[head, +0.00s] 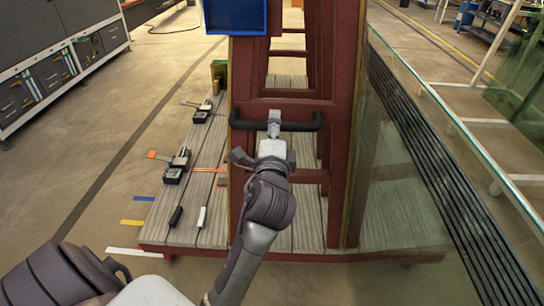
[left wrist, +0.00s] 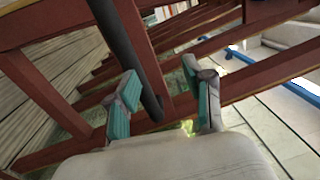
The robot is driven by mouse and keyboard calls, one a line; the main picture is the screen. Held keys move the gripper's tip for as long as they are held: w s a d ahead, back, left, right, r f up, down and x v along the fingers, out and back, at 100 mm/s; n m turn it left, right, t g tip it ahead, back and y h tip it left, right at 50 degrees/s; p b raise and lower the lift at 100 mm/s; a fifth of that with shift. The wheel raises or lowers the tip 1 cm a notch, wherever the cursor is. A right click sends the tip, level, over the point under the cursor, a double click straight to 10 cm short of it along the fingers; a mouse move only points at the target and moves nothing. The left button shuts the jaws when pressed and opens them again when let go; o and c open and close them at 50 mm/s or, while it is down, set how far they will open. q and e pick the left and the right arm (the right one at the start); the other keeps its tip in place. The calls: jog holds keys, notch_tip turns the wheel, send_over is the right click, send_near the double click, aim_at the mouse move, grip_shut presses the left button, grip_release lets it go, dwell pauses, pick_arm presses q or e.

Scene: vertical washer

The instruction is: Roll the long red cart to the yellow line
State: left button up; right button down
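The long red cart (head: 340,120) stands in front of me, with a red upright frame and a grey plank deck (head: 180,225). A black handle bar (head: 300,126) crosses its near frame. My left gripper (head: 274,126) is at the middle of this bar. In the left wrist view, my left gripper (left wrist: 165,95) has its fingers apart, with the black bar (left wrist: 128,45) passing between them, closer to the left finger. Contact cannot be told. A yellow line (head: 440,42) runs on the floor at the far upper right. My right gripper is not in view.
Glass panes (head: 395,150) lean on the cart's right side. Clamps (head: 177,165) lie on its deck. A blue bin (head: 235,16) hangs on the frame. Grey cabinets (head: 70,55) stand at the upper left.

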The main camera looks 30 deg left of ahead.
pick_arm(q)
jog(key=f+b+v, duration=0.1)
jog(key=v, duration=0.6)
jog(key=shift+s+f, duration=0.25)
dwell(0.4)
dwell(0.4)
